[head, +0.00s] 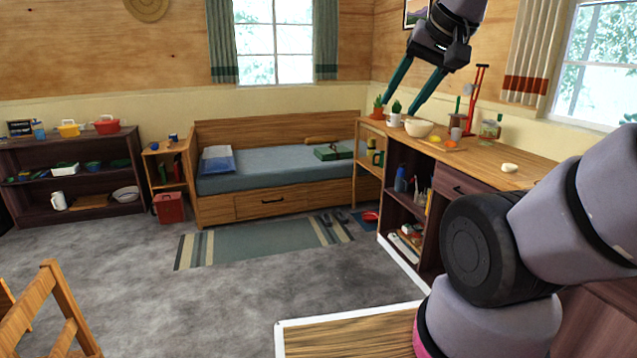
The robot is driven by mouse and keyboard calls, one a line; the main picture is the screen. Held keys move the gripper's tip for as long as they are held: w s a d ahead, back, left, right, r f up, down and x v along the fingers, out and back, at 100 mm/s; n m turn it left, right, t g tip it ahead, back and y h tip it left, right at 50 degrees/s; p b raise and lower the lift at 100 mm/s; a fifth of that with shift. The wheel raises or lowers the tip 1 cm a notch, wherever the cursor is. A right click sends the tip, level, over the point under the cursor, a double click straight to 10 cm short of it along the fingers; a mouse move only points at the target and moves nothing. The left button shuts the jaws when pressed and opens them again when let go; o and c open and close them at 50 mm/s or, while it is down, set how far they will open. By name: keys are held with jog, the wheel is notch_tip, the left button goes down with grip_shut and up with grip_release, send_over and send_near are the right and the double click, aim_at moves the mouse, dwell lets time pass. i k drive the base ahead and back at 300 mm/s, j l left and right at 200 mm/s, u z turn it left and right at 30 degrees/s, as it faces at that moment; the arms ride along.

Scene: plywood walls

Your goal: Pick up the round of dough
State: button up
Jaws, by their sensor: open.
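A small pale round of dough (510,168) lies on the wooden top of the counter (478,150) at the right, toward its near part. My gripper (398,106) is in the upper middle of the head view. Its two long teal fingers are spread apart and point down and to the left. It is open, with nothing between the fingers. It appears up and to the left of the dough, clear of it.
A cream bowl (418,128), a board with food (446,145), a glass jar (489,129), a red stand (476,95) and potted plants (395,115) stand farther back on the counter. The counter top around the dough is bare. Carpet (300,285) lies open at the left.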

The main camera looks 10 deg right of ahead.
aim_at(508, 169)
jog(key=i+z, duration=0.25)
jog(key=i, duration=0.35)
jog(key=i+z, duration=0.25)
jog(key=i, duration=0.3)
jog(key=i+j+z, duration=0.25)
jog(key=i, duration=0.35)
jog(key=i+l+z, duration=0.1)
jog(key=i+z, duration=0.55)
jog(key=z, duration=0.15)
jog(key=i+j+z, duration=0.1)
jog(key=i+z, duration=0.3)
jog(key=i+j+z, duration=0.2)
jog(key=z, duration=0.2)
